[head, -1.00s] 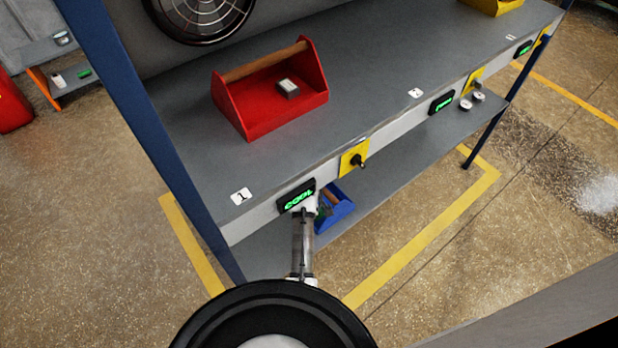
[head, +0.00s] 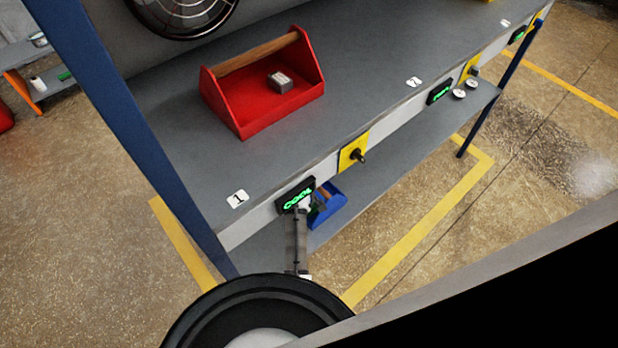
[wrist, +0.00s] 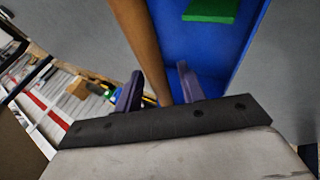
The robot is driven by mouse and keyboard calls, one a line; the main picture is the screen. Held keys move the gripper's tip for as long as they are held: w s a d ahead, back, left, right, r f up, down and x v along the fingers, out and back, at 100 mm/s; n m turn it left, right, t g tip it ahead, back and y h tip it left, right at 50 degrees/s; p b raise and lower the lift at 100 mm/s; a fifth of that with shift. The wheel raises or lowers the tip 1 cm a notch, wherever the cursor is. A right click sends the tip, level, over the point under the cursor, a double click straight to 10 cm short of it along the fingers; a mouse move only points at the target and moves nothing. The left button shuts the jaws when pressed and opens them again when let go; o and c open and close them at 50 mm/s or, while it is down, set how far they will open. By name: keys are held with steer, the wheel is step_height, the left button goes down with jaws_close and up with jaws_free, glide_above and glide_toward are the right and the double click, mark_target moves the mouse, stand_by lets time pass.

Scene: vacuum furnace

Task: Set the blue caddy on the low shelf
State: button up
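The blue caddy (head: 329,209) shows in the head view under the bench's front edge, at the low shelf (head: 375,188). It appears to rest there, but its base is partly hidden. In the wrist view the caddy (wrist: 195,45) is close, with its brown handle (wrist: 140,45) and a green block (wrist: 210,10) inside. My gripper (wrist: 160,78) is at the caddy, its two purple fingers apart. The handle runs through the space between them in the picture, with a visible gap at the right finger. In the head view my gripper is mostly hidden behind my arm.
A red caddy (head: 262,95) holding a grey block (head: 281,82) stands on the bench top (head: 370,65). Yellow plates with black knobs (head: 354,152) and a COOL display (head: 296,195) line the front edge. Two round pieces (head: 465,88) sit on the low shelf's far end. A blue post (head: 130,140) stands left.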

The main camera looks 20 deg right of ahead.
steer(key=shift+s+a+r, duration=0.15)
steer(key=shift+s+r, duration=0.05)
steer(key=shift+r, duration=0.3)
steer(key=s+a+r+b, duration=0.1)
steer(key=s+a+b, duration=0.1)
steer(key=s+a, duration=0.5)
steer(key=s, duration=0.3)
steer(key=shift+s+a+r, duration=0.3)
steer(key=shift+s+r, duration=0.05)
steer(key=shift+s, duration=0.05)
